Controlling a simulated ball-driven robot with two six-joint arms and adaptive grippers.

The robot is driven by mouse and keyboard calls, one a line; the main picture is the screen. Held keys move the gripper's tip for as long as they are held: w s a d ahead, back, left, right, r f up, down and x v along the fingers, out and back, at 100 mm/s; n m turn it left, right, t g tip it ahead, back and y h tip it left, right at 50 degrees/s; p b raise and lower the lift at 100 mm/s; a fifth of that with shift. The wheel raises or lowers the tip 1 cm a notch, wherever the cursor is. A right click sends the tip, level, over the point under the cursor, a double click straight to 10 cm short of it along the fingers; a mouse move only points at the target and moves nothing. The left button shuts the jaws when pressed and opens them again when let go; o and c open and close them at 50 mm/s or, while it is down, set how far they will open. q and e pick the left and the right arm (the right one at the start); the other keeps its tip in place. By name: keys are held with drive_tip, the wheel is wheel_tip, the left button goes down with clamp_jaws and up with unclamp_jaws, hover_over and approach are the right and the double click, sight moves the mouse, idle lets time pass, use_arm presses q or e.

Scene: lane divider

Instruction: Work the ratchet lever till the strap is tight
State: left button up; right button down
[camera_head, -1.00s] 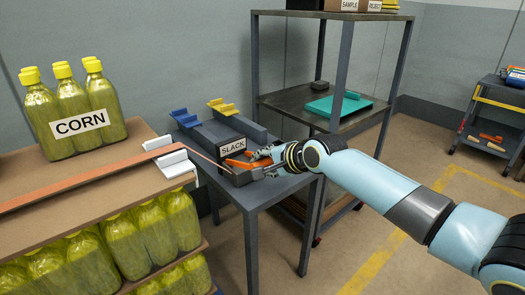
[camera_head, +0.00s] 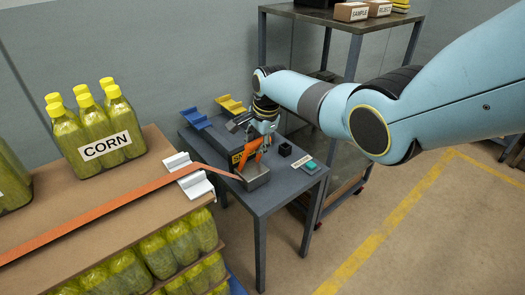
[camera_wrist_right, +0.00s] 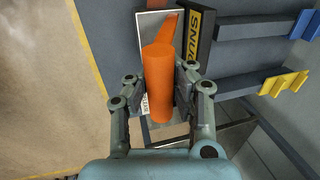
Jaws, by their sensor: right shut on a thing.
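The orange ratchet lever (camera_head: 250,152) stands raised and tilted above the grey ratchet body (camera_head: 257,178) on the small table. My right gripper (camera_head: 264,128) is shut on the lever. In the right wrist view, the fingers (camera_wrist_right: 160,90) close on either side of the lever's thick orange handle (camera_wrist_right: 158,75). The orange strap (camera_head: 110,208) runs from the lower left, over a white edge guard (camera_head: 190,178), to the ratchet and looks straight. My left gripper is not seen.
Corn bottles (camera_head: 97,128) stand on the shelf board at left. A black block (camera_head: 285,149) and a teal button (camera_head: 311,165) sit on the table (camera_head: 275,200) right of the ratchet. Blue and yellow brackets (camera_head: 231,104) lie behind. A grey rack (camera_head: 354,70) stands at the back.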

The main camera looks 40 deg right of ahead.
drive_tip(key=shift+w+d+r+b, duration=0.1)
drive_tip(key=shift+w+r+b, duration=0.3)
drive_tip(key=shift+w, duration=0.45)
drive_tip(key=shift+w+d+r+b, duration=0.1)
drive_tip(key=shift+w+r+b, duration=0.25)
drive_tip(key=shift+w, duration=0.5)
drive_tip(key=c, duration=1.4)
unclamp_jaws()
drive_tip(key=shift+s+r, duration=0.15)
drive_tip(key=shift+s, duration=0.05)
drive_tip(key=shift+o, duration=1.1)
drive_tip(key=shift+s+a, duration=0.1)
drive_tip(key=shift+o, duration=0.5)
drive_tip(key=shift+f, duration=0.25)
drive_tip(key=v, duration=1.2)
drive_tip(key=shift+c, duration=0.4)
